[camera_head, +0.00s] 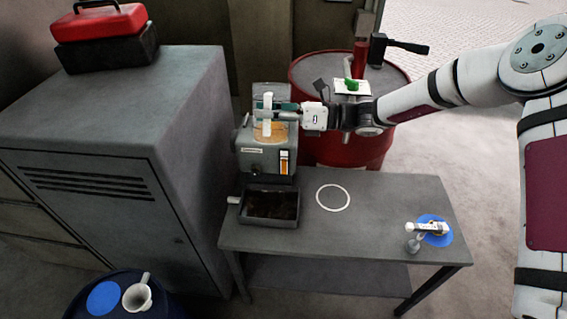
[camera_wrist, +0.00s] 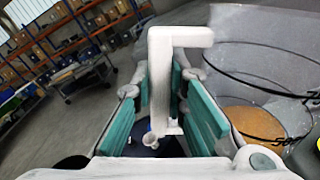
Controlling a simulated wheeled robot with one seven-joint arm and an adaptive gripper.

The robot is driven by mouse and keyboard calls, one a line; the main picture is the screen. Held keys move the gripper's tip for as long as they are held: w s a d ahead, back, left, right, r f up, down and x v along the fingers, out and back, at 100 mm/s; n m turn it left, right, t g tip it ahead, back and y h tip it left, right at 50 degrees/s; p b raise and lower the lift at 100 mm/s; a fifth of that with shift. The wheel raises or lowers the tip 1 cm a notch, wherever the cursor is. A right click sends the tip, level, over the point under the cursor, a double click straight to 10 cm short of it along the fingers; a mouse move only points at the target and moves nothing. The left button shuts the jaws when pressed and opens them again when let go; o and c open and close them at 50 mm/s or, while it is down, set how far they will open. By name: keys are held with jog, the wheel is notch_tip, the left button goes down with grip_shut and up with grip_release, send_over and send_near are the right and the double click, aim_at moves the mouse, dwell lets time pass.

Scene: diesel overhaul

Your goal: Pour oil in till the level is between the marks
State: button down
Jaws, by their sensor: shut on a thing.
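My gripper (camera_head: 285,112) is shut on the white handle (camera_wrist: 165,80) of a see-through jug (camera_head: 285,92). The jug appears as a grey, clear body with dark rim lines in the wrist view (camera_wrist: 265,65). Amber oil (camera_wrist: 245,120) lies in its lower part. In the head view the jug is above or in front of the top of a grey machine housing (camera_head: 258,160); I cannot tell whether they touch. A narrow sight glass (camera_head: 285,162) with orange in it is on the housing's front. Its marks and level are too small to read.
A tray of dark liquid (camera_head: 270,222) sits below the housing on a grey table (camera_head: 370,210). A white ring marks clear tabletop. A blue disc (camera_head: 440,238) bears small parts. A tall cabinet (camera_head: 120,110) stands left, a red drum (camera_head: 335,150) behind. A white funnel (camera_head: 138,296) rests on a blue drum.

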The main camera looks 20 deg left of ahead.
aim_at(275, 133)
jog(key=f+n, duration=0.1)
jog(key=f, duration=0.1)
jog(key=f+n, duration=0.2)
jog(key=w+f+n, duration=0.1)
jog(key=f, duration=0.1)
jog(key=shift+w+a+f+n, duration=0.1)
jog(key=shift+f+n, duration=0.25)
jog(key=shift+n, duration=0.05)
jog(key=s+d+r, duration=0.2)
jog(key=s, duration=0.7)
jog(key=shift+w+d, duration=0.1)
jog(key=shift+d, duration=0.05)
